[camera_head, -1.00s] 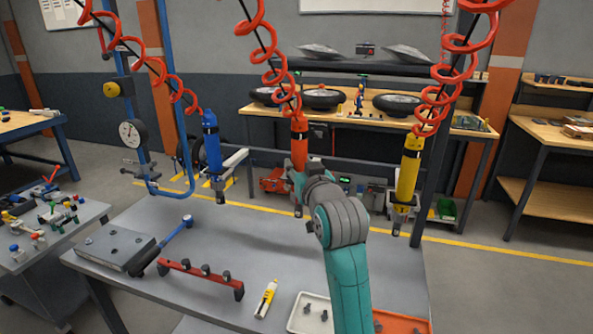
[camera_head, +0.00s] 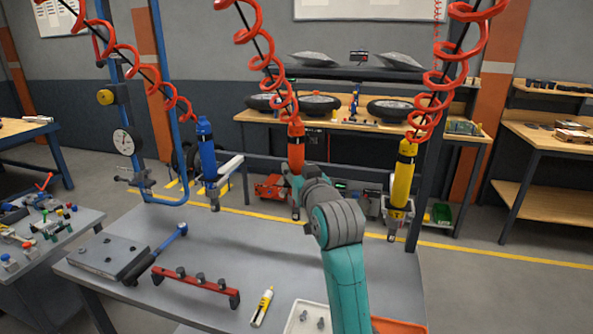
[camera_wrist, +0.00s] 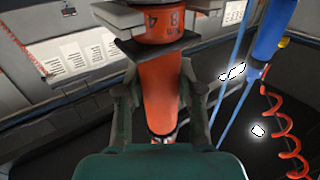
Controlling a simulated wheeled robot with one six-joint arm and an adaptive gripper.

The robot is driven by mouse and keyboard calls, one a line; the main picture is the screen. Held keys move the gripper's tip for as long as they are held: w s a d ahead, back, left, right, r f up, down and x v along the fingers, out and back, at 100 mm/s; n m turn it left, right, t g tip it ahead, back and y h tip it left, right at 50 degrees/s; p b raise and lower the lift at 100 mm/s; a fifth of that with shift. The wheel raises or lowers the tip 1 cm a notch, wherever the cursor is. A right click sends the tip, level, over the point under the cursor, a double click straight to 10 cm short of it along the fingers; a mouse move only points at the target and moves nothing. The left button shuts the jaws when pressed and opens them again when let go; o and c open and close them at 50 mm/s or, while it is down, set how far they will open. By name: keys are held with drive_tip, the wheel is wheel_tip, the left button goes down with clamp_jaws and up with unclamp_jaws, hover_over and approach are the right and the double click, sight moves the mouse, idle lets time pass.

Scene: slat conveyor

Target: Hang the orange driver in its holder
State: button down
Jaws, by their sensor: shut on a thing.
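The orange driver (camera_head: 296,148) hangs nearly upright from a red coiled hose, between the blue and yellow drivers. My gripper (camera_head: 296,180) is shut on its body. In the wrist view the orange driver (camera_wrist: 160,90) runs between my gripper's fingers (camera_wrist: 160,60), with a dark plate across it and a marked orange section above. Pale blocks flank it at the top edge; I cannot tell whether they are fingertips or a holder. In the head view my arm hides much of the area around the driver's lower end, and its holder is not clearly visible.
The blue driver (camera_head: 206,150) hangs to the left beside a pale bracket arm (camera_head: 231,166). The yellow driver (camera_head: 404,175) is to the right in a grey bracket (camera_head: 397,207). Below is a grey table (camera_head: 215,250) with a red rack (camera_head: 195,285) and a glue tube (camera_head: 262,306).

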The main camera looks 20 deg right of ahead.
drive_tip(key=shift+f, duration=0.75)
idle(1.5)
drive_tip(key=c, duration=0.8)
unclamp_jaws()
drive_tip(key=shift+c, duration=0.2)
drive_tip(key=shift+o, duration=0.9)
drive_tip(key=shift+f, duration=0.1)
drive_tip(key=s, duration=1.2)
drive_tip(key=shift+a+r, duration=0.2)
